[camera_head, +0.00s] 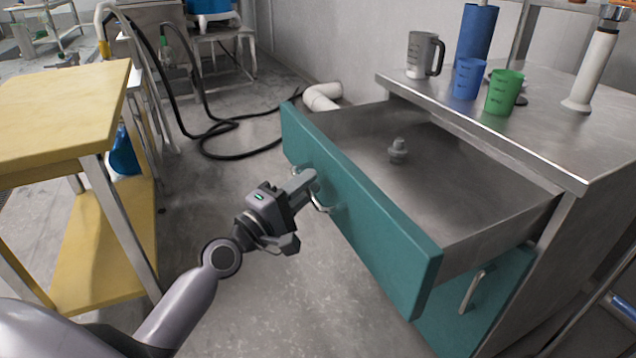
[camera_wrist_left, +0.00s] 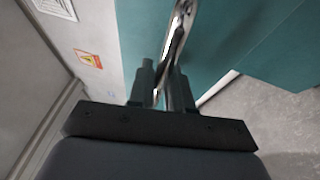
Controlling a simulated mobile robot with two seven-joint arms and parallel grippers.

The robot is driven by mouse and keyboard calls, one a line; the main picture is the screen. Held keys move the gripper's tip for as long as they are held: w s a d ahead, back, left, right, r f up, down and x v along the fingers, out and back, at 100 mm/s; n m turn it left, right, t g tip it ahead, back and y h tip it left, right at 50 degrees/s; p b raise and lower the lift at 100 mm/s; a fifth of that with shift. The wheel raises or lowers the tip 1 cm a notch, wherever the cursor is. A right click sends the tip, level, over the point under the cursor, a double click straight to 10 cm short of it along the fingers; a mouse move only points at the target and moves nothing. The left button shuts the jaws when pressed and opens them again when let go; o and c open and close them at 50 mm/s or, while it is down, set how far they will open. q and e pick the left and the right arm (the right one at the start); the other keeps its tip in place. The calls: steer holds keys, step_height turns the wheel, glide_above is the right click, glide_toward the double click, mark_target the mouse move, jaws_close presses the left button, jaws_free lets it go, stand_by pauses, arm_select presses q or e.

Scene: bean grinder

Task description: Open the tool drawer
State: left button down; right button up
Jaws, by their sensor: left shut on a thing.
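The tool drawer (camera_head: 365,225) has a teal front and a grey metal inside, and it is pulled well out of the metal cabinet. A small grey metal part (camera_head: 397,150) stands inside it. My left gripper (camera_head: 312,186) is at the drawer front, shut on the drawer's metal handle (camera_head: 320,205). In the left wrist view, the fingers (camera_wrist_left: 167,88) close around the shiny handle bar (camera_wrist_left: 178,40). The fingers hide part of the handle. My right gripper is in neither view.
A measuring jug (camera_head: 418,55), a blue cup (camera_head: 468,78) and a green cup (camera_head: 503,92) stand on the cabinet top. A lower teal drawer (camera_head: 490,300) is shut. A yellow-topped table (camera_head: 60,105) is at the left. Bare floor lies between; a black hose (camera_head: 225,157) lies behind.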

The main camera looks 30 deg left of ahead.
arm_select(q)
steer(key=shift+s, duration=0.1)
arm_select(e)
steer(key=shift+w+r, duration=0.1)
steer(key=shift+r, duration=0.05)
arm_select(q)
steer(key=c, duration=1.1)
jaws_free()
steer(key=shift+a, duration=0.1)
steer(key=shift+s, duration=0.1)
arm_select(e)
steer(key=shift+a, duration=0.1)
arm_select(q)
steer(key=b+v, duration=0.1)
steer(key=v, duration=0.6)
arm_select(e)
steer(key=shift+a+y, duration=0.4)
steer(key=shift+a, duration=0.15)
